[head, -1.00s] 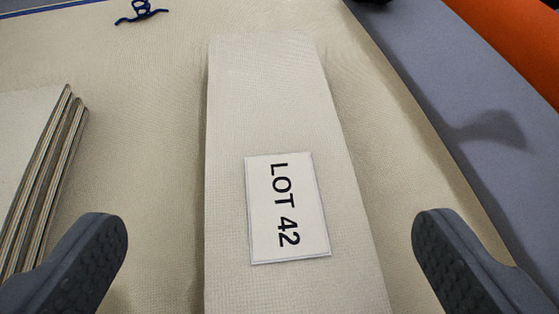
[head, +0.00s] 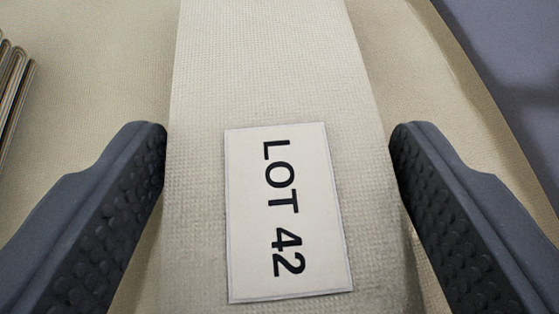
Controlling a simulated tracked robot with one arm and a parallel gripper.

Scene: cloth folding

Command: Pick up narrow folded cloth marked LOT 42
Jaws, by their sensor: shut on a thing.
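The narrow folded cloth (head: 275,70) is cream and woven, and it runs lengthwise up the middle of the head view. A white label (head: 285,212) reading LOT 42 lies on its upper face, with the text running down the cloth. My gripper (head: 278,140) is shut on the cloth, one dark grey padded finger at its left edge and one at its right edge. The near end of the cloth is cut off by the bottom of the picture.
The cloth is over a cream woven surface (head: 110,60). A stack of folded layers (head: 12,85) shows at the left edge. A blue-grey surface (head: 510,70) lies beyond the cream one at the right.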

